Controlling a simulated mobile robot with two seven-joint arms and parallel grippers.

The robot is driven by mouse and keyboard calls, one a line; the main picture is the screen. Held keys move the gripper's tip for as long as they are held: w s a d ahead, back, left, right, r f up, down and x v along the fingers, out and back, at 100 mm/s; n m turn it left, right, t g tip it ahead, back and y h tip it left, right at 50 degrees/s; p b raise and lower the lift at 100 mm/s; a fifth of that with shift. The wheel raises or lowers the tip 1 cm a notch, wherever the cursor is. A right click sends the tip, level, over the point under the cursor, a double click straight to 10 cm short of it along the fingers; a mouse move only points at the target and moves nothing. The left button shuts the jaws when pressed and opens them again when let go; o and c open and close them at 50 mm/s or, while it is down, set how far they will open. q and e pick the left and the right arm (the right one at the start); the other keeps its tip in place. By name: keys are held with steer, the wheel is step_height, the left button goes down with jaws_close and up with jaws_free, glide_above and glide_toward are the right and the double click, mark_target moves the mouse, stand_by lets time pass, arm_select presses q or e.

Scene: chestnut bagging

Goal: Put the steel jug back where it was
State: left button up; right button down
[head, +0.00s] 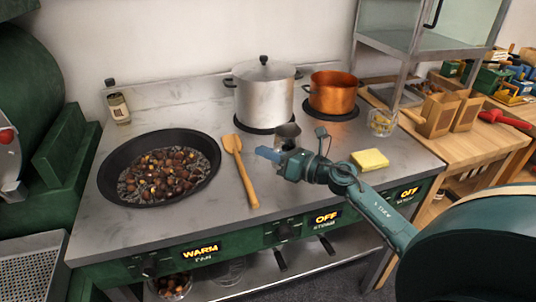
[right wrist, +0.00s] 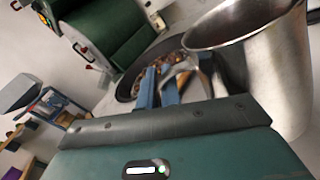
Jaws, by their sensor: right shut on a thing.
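The small steel jug (head: 288,131) is in the head view, in front of the big pot and partly hidden by my right gripper (head: 274,156). In the right wrist view the jug (right wrist: 262,70) fills the upper right, its rim upward and slightly tilted in the picture. The blue fingers of my right gripper (right wrist: 168,86) are shut on its handle (right wrist: 184,72). I cannot tell whether the jug's base touches the steel counter (head: 215,218). My left gripper is not in view.
A black pan (head: 107,187) of chestnuts is on the left, with a wooden spatula (head: 243,172) beside it. A lidded steel pot (head: 264,97) and a copper pot (head: 332,93) stand behind. A yellow sponge (head: 369,160) and a glass container (head: 381,122) are on the right.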

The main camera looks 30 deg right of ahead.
steer(key=shift+f, duration=0.15)
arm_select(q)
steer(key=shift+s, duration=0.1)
arm_select(e)
steer(key=c, duration=1.6)
jaws_free()
steer(key=shift+r, duration=0.3)
steer(key=b+v, duration=0.2)
steer(key=v, duration=0.9)
steer(key=shift+s+f, duration=0.1)
steer(key=shift+s, duration=0.05)
steer(key=shift+s+d, duration=0.2)
steer(key=shift+s, duration=0.15)
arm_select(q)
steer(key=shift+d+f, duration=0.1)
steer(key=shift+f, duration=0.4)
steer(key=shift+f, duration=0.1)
